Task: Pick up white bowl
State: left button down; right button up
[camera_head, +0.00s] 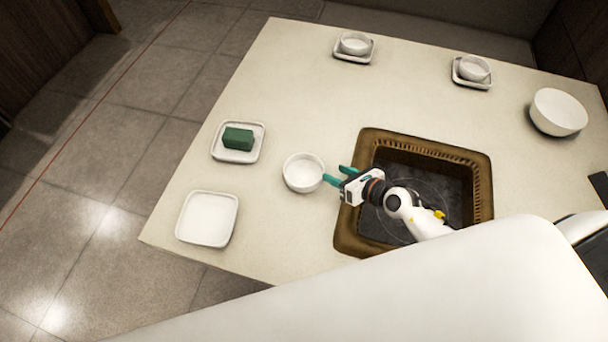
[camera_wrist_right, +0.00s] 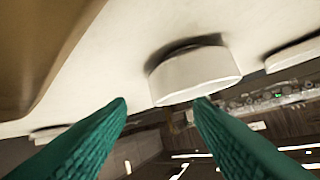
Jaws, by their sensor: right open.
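A white bowl (camera_head: 303,172) stands on the pale table, left of the sunken square basin. My right gripper (camera_head: 335,174) is open and empty just to the bowl's right, its green fingers pointing toward it. In the right wrist view the bowl (camera_wrist_right: 197,75) shows beyond the spread fingertips (camera_wrist_right: 161,103), nearer the right one. I cannot tell if a finger touches the bowl. My left gripper is not in view.
A green block (camera_head: 238,139) lies on a square white dish (camera_head: 218,154). An empty square dish (camera_head: 207,219) is nearer. Two small bowls (camera_head: 355,43) (camera_head: 474,67) stand on saucers at the back. A larger white bowl (camera_head: 558,112) is at right. The basin rim (camera_head: 484,190) lies under my right arm.

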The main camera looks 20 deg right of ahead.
aim_at(317, 163)
jog(key=b+x, duration=0.1)
jog(key=x, duration=0.8)
jog(key=shift+w+d+r, duration=0.1)
jog(key=shift+w+d, duration=0.05)
jog(key=shift+w, duration=0.05)
jog(key=shift+s, duration=0.1)
jog(key=shift+c, duration=0.6)
grip_shut()
